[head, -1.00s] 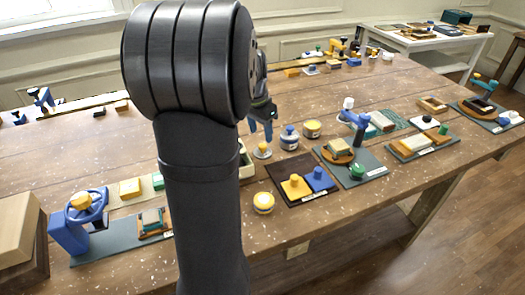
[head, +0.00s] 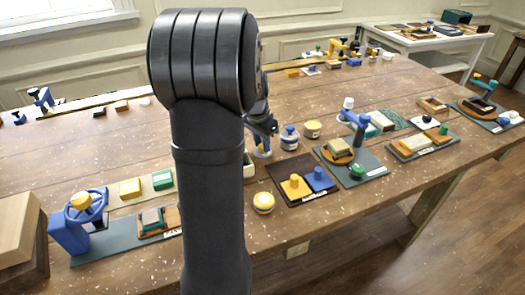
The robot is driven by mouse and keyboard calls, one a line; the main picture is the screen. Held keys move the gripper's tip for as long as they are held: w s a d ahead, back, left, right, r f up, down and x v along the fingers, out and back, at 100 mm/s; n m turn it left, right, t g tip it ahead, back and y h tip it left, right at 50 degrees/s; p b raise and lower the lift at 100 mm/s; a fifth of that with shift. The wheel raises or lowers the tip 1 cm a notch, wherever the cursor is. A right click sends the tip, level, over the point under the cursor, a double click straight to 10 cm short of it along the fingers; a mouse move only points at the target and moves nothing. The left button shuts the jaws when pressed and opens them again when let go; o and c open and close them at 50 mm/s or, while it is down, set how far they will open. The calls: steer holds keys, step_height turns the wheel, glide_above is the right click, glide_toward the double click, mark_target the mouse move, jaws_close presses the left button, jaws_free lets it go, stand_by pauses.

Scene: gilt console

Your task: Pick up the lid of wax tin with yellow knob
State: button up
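A small pale and blue tin (head: 262,153), which appears to be the wax tin with the yellow knob, stands on the wooden table just right of my arm. The knob and lid are mostly hidden by the fingers. The view is too small to tell whether the fingers touch the knob or are closed on it.
A blue-knobbed tin (head: 290,138) stands close on the right, with a yellow tin (head: 312,129) beyond it. My arm hides the table's middle.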

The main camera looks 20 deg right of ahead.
steer(key=shift+c, duration=0.7)
steer(key=shift+r, duration=0.6)
steer(key=r, duration=0.2)
steer(key=s+r, duration=0.1)
steer(key=shift+d+r, duration=0.35)
steer(key=shift+r, duration=0.05)
steer(key=s+d+r, duration=0.5)
steer(key=s+r, duration=0.1)
steer(key=s, duration=0.2)
steer(key=w+d+n, duration=0.2)
steer(key=w+d, duration=1)
steer(key=d, duration=0.2)
steer(key=shift+s+a+f, duration=0.1)
steer(key=shift+s+f, duration=0.05)
steer(key=shift+f, duration=1.35)
steer(key=shift+s+f, duration=0.1)
steer(key=shift+f, duration=1.4)
steer(key=shift+f, duration=0.2)
